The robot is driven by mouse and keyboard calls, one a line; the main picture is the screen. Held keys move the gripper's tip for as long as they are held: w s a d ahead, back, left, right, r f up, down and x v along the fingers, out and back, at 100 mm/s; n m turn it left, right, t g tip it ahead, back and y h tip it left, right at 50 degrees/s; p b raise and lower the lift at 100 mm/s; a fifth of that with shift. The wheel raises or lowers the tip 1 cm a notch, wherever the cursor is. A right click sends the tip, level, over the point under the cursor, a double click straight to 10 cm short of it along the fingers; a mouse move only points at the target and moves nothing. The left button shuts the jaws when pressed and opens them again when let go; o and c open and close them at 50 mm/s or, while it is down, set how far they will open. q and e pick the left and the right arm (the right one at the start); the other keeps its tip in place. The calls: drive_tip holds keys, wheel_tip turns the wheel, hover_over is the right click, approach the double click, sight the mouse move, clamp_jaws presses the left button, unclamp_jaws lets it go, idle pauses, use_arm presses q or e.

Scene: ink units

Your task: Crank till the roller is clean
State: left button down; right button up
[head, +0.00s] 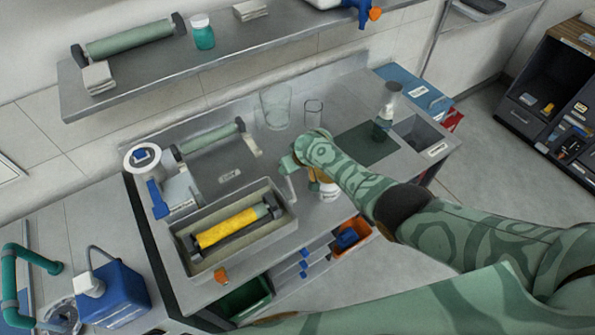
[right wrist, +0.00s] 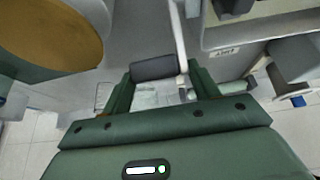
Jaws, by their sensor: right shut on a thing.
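A yellow-coated roller (head: 228,230) lies in a grey tray (head: 182,240) on the steel counter in the head view. My right gripper (head: 292,165) is over the counter, to the right of and behind the tray. In the right wrist view my right gripper (right wrist: 158,82) is shut on a dark cylindrical crank handle (right wrist: 153,67). A pale crank arm (right wrist: 179,38) runs up from the handle's right end. The join between crank and roller is not clear. The yellow coat covers most of the roller. My left gripper is not in view.
A second, green roller (head: 210,138) sits behind the tray. A white bottle (head: 329,190) stands close beside my right forearm. Clear glasses (head: 275,107) and a flask (head: 386,110) stand further back. A shelf (head: 180,75) runs above. A blue container (head: 112,290) is at lower left.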

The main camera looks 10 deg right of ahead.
drive_tip(key=shift+w+f+b, duration=0.2)
drive_tip(key=shift+w+b, duration=0.5)
drive_tip(key=shift+w, duration=0.4)
drive_tip(key=shift+w+r, duration=0.1)
drive_tip(key=o, duration=1)
drive_tip(key=shift+o, duration=1)
drive_tip(key=shift+w, duration=0.1)
drive_tip(key=shift+f, duration=0.3)
drive_tip(key=shift+s, duration=0.2)
